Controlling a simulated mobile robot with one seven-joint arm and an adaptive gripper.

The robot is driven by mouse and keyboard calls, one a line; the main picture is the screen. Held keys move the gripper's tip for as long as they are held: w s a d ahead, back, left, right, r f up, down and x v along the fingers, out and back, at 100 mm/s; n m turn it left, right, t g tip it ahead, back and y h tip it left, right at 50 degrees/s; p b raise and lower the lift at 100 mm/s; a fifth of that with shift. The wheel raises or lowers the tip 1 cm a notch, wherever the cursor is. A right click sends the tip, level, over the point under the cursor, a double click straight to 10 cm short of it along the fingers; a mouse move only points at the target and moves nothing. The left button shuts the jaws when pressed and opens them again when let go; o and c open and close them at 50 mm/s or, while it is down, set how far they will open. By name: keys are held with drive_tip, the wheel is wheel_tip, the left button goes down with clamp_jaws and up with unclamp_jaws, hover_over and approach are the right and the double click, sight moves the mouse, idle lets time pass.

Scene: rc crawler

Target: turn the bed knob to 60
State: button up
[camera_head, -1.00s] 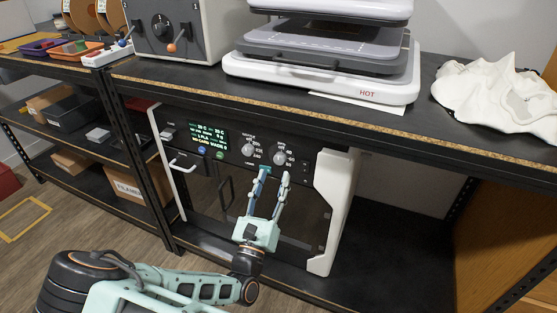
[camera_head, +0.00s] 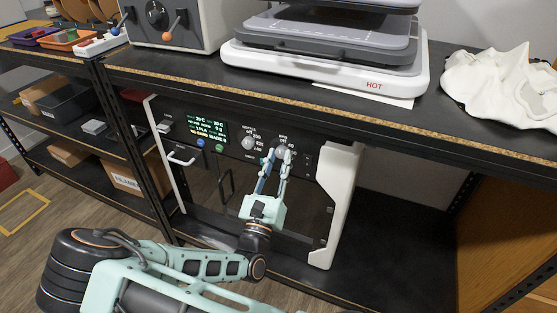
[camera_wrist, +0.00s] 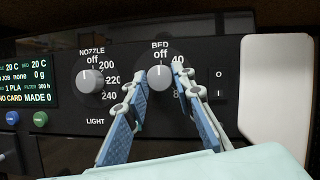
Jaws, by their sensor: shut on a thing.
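The bed knob (camera_wrist: 160,79) is a round grey dial under the word BED on the black printer panel. Its pointer line is up at "off". The mark 40 shows to its upper right and part of the 80 to its lower right; the 60 is hidden by my right finger. My gripper (camera_wrist: 161,84) has a finger on each side of the knob and is shut on it. In the head view my gripper (camera_head: 276,156) reaches up to the panel, and its fingertips cover part of the knob.
The nozzle knob (camera_wrist: 89,81) is close left of my left finger, also at "off". A rocker switch (camera_wrist: 218,84) is to the right. The display (camera_head: 208,132) is further left. The shelf top (camera_head: 200,88) overhangs the printer and carries a heat press (camera_head: 325,58).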

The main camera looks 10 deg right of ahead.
clamp_jaws()
drive_tip(key=shift+m+p, duration=0.3)
drive_tip(key=shift+m, duration=0.1)
drive_tip(key=m+h+p, duration=0.1)
drive_tip(key=m, duration=0.1)
drive_tip(key=shift+a+r+m+g+h, duration=0.1)
drive_tip(key=shift+m+g+h, duration=0.3)
drive_tip(key=m+g+h+p, duration=0.1)
drive_tip(key=m, duration=0.2)
drive_tip(key=m+g+h+p, duration=0.1)
drive_tip(key=m, duration=0.2)
drive_tip(key=m+g+h+p, duration=0.1)
drive_tip(key=m, duration=0.2)
drive_tip(key=shift+w+a+m+g+h, duration=0.15)
drive_tip(key=shift+w+m+g+h, duration=0.05)
drive_tip(key=shift+m+g+h, duration=0.1)
drive_tip(key=m+g, duration=0.1)
drive_tip(key=m, duration=0.2)
drive_tip(key=m+g+p, duration=0.1)
drive_tip(key=m, duration=0.1)
drive_tip(key=shift+a+r+m+g+h, duration=0.1)
drive_tip(key=shift+m+g+h, duration=0.3)
drive_tip(key=m+g+p, duration=0.1)
drive_tip(key=m+g, duration=0.1)
drive_tip(key=m, duration=0.2)
drive_tip(key=shift+w+r+m, duration=0.1)
drive_tip(key=shift+m, duration=0.3)
drive_tip(key=shift+m+y, duration=0.3)
